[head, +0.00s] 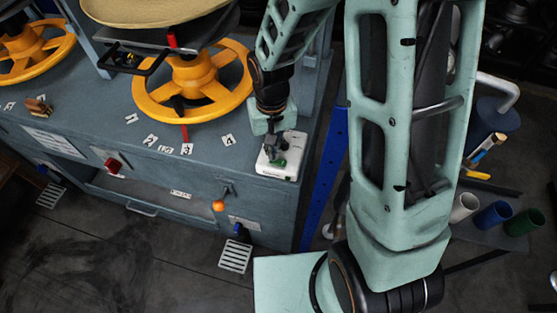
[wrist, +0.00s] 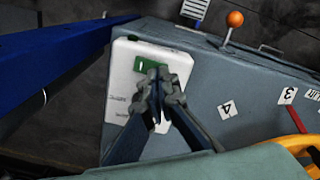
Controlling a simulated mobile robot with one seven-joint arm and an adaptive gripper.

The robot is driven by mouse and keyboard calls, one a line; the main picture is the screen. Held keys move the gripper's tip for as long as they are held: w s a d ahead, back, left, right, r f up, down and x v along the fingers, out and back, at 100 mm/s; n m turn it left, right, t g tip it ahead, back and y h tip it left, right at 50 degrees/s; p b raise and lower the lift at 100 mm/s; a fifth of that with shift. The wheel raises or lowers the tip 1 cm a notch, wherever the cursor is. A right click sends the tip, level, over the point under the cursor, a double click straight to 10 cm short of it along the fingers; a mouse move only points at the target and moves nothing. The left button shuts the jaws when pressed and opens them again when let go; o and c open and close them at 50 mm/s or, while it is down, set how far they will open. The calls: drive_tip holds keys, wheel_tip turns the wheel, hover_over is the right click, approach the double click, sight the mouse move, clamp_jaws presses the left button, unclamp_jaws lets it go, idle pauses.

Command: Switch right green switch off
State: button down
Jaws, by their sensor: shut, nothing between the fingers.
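The green switch (head: 280,163) is on a white box (head: 289,174) at the right front corner of the blue-grey machine top. In the wrist view the green switch (wrist: 152,63) sits near one end of the white box (wrist: 122,79). My gripper (head: 271,150) is shut and empty, with its fingertips over the box beside the switch. In the wrist view the shut fingertips (wrist: 158,80) overlap the switch's edge and hide part of it. I cannot tell whether they touch it, or which way the switch is set.
A yellow handwheel (head: 152,112) stands left of my gripper. An orange-knobbed lever (head: 218,205) and a red switch (head: 113,166) are on the machine's front. A blue post (head: 323,175) stands right of the box. Coloured tubes (head: 492,214) are at far right.

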drive_tip(key=shift+f+b, duration=0.75)
drive_tip(key=shift+f, duration=0.2)
drive_tip(key=shift+r, duration=0.1)
drive_tip(key=shift+r+p, duration=2.65)
drive_tip(key=shift+r, duration=0.85)
